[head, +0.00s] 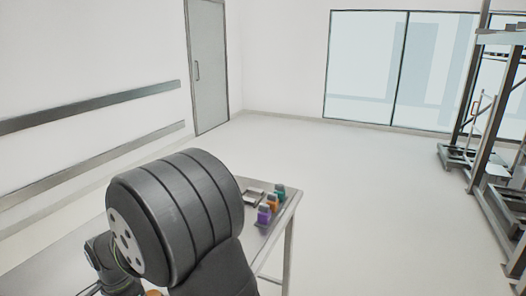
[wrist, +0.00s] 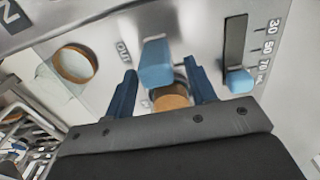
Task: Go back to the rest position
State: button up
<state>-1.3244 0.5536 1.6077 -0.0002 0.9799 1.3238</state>
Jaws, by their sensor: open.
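My gripper (wrist: 160,72) shows in the wrist view with two dark blue fingers spread apart. A light blue block-shaped part (wrist: 156,62) on a grey panel (wrist: 205,35) appears between and beyond the fingertips, and no finger visibly touches it. A brown round part (wrist: 171,102) lies behind it, partly hidden by the gripper body. In the head view the gripper is not visible; a large dark part of my own arm covers the lower left.
The panel bears a slider with a blue knob (wrist: 238,80) beside a number scale, and a brown-rimmed round opening (wrist: 75,64). In the head view, purple (head: 264,214), orange (head: 272,201) and teal (head: 280,191) containers stand near the table's (head: 285,213) right edge.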

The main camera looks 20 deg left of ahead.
jog(key=shift+w+d, duration=0.1)
jog(key=shift+w, duration=1.05)
notch_tip(320, 180, up, 17)
notch_tip(320, 180, down, 10)
jog(key=shift+r, duration=0.25)
jog(key=shift+s, duration=0.1)
dwell(1.4)
